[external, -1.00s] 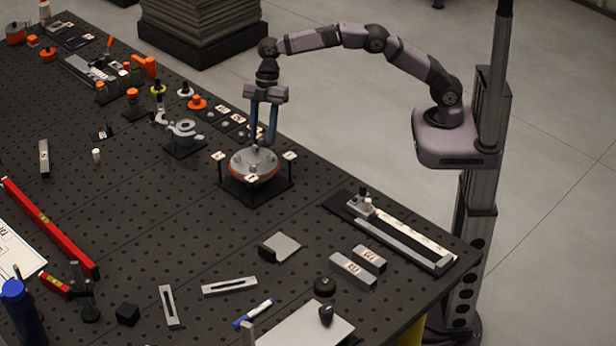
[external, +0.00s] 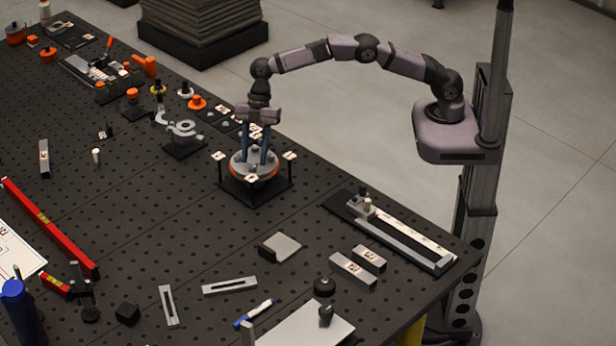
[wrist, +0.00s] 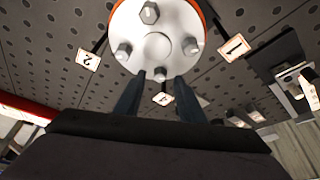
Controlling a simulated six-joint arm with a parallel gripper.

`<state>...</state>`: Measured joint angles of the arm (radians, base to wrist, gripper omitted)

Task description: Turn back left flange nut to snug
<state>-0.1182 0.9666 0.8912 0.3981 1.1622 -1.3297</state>
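The round flange (external: 246,168), light grey with an orange rim, sits on a black square stand. In the wrist view, the flange (wrist: 150,28) carries several metal hex nuts near its edge. One nut (wrist: 159,74) lies at the lower edge in that view, in line with the gap between my fingertips, near a tag marked 3. I cannot tell for sure whether it is the back left nut. My gripper (external: 258,161) points down over the flange. Its blue fingers, also in the wrist view (wrist: 160,80), are apart, with no clear contact on a nut.
Numbered tags stand on posts around the flange, including tag 2 (wrist: 88,60) and tag 1 (wrist: 235,47). A grey clamp-like part (external: 183,130) is behind left. A rail fixture (external: 400,235) lies right. The perforated table is fairly clear left of the stand.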

